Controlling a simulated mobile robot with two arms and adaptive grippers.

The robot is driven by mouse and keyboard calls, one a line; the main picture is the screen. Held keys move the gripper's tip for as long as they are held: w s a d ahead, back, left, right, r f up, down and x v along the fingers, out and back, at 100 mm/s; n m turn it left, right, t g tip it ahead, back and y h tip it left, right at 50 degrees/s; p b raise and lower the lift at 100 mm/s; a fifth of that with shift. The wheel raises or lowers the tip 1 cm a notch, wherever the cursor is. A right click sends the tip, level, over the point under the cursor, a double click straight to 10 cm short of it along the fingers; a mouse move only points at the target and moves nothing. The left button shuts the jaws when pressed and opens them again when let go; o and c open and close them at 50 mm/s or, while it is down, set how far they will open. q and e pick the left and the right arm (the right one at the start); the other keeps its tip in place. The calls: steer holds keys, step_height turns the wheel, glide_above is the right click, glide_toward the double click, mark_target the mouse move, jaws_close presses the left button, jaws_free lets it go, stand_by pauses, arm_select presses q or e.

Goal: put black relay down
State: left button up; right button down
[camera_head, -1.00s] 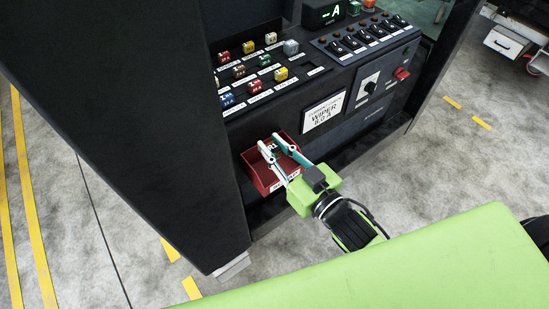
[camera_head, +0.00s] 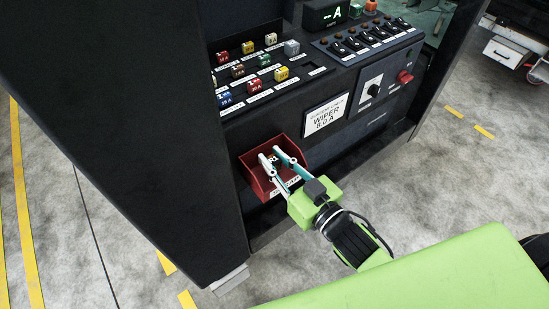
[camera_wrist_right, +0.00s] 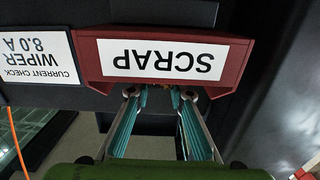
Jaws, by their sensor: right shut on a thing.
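The red bin (camera_head: 252,163) stands on a low ledge at the front of the panel. In the wrist view its front wall (camera_wrist_right: 88,68) carries a white SCRAP label, upside down. My right gripper (camera_head: 276,154) reaches over the bin's front, with its fingertips inside the bin's outline. It is shut on the black relay (camera_head: 269,157), a small dark block with pale lettering, mostly hidden between the fingers. In the wrist view the bin wall hides the relay. I cannot tell whether the relay touches the bin floor. My left gripper is not in view.
Above the bin is a black fuse panel (camera_head: 290,92) with several coloured fuses. To its right are a white WIPER 8.0 A card (camera_head: 326,116), a row of switches (camera_head: 367,37) and a red knob (camera_head: 404,77). A dark side wall (camera_head: 130,130) stands close left of the bin.

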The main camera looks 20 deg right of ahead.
steer(key=shift+f, duration=0.2)
steer(key=c, duration=1.8)
jaws_free()
steer(key=shift+c, duration=0.2)
steer(key=shift+r, duration=0.25)
steer(key=shift+r+p, duration=0.35)
steer(key=shift+r, duration=0.2)
steer(key=b+v, duration=0.3)
steer(key=v, duration=0.9)
steer(key=shift+f, duration=0.15)
